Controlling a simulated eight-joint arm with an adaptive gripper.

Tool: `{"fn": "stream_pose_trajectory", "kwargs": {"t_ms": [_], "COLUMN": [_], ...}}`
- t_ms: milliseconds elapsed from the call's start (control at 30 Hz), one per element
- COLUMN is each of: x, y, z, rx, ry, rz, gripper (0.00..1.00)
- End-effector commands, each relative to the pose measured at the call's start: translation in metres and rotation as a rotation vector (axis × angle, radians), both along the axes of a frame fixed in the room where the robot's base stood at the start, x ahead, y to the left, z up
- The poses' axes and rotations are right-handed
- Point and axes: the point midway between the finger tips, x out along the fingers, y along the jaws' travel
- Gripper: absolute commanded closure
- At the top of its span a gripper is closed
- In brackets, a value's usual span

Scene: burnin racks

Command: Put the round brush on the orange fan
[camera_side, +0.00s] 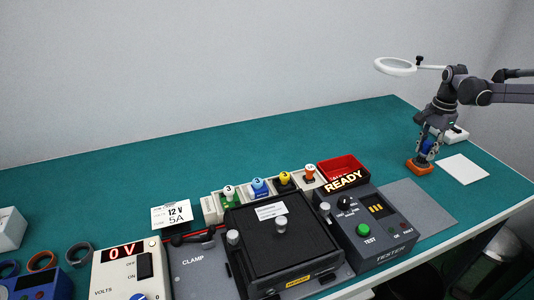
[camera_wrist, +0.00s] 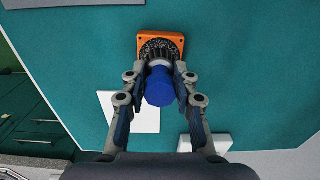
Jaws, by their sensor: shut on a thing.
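The orange fan (camera_side: 419,168) is a small square block lying flat on the green bench at the right. It also shows in the wrist view (camera_wrist: 182,38), with a dark round middle. The round brush (camera_wrist: 160,88) has a blue handle and a pale collar. Its blue part also shows in the side view (camera_side: 427,147). My gripper (camera_side: 427,150) is shut around the brush, with a finger on each side in the wrist view (camera_wrist: 160,76). The brush is roughly upright over the fan. I cannot tell whether its lower end touches the fan.
A grey mat (camera_side: 421,204) and the tester (camera_side: 373,231) are in front. A red bin (camera_side: 342,170) stands to the left. The back of the bench is clear.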

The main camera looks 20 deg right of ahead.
Motion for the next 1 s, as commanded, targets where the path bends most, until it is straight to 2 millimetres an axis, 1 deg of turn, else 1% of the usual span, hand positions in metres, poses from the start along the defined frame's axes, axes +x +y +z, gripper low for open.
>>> {"fn": "stream_pose_trajectory", "kwargs": {"t_ms": [100, 467, 500, 533, 567, 867, 1000], "x": [0.000, 0.000, 0.000, 0.000, 0.000, 0.000, 0.000], "y": [0.000, 0.000, 0.000, 0.000, 0.000, 0.000, 0.000], "z": [-0.006, -0.009, -0.009, -0.008, -0.008, -0.007, 0.002], "rx": [0.000, 0.000, 0.000, 0.000, 0.000, 0.000, 0.000], "ry": [0.000, 0.000, 0.000, 0.000, 0.000, 0.000, 0.000], "rz": [0.000, 0.000, 0.000, 0.000, 0.000, 0.000, 0.000], "gripper": [1.00, 1.00, 0.60, 0.51, 0.48, 0.48, 0.48]}}
